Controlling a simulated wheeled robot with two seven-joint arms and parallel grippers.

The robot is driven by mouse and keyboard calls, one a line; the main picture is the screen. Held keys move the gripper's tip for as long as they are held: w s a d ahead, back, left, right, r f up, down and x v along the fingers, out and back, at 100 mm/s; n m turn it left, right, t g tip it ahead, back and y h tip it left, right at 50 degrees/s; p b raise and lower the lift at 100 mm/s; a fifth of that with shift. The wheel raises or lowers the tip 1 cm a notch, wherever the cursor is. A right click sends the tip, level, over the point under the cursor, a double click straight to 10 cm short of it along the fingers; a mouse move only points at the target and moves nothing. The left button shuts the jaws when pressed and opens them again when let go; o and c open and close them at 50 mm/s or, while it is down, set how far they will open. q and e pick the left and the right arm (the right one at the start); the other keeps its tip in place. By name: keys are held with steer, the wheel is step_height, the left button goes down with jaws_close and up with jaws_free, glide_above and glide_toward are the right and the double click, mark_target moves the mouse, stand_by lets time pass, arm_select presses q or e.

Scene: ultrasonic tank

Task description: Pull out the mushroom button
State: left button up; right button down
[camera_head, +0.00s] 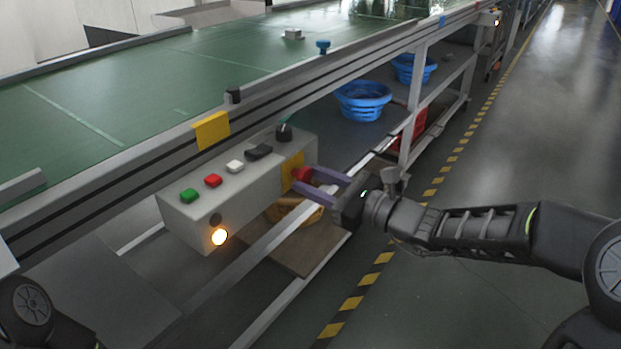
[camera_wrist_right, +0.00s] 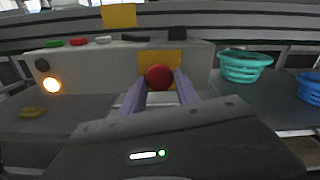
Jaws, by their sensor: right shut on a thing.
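The red mushroom button (camera_head: 302,174) sits on a yellow plate (camera_head: 291,170) at the right end of the grey control box (camera_head: 240,195). My right gripper (camera_head: 312,183) reaches it from the right, with its two purple fingers on either side of the red head, and is shut on it. In the right wrist view the button (camera_wrist_right: 159,77) shows face-on between the fingertips (camera_wrist_right: 160,84), in front of its yellow plate. My left gripper is not in view.
The box carries green (camera_head: 190,195), red (camera_head: 213,181) and white (camera_head: 235,167) buttons, dark switches and a lit orange lamp (camera_head: 219,237). The green conveyor (camera_head: 130,95) runs above it. Blue baskets (camera_head: 363,100) stand on the shelf behind. The floor on the right is clear.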

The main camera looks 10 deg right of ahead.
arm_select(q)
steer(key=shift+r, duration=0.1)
arm_select(e)
steer(key=shift+s+d+f, duration=0.1)
steer(key=c, duration=0.9)
jaws_free()
steer(key=shift+s+d, duration=0.1)
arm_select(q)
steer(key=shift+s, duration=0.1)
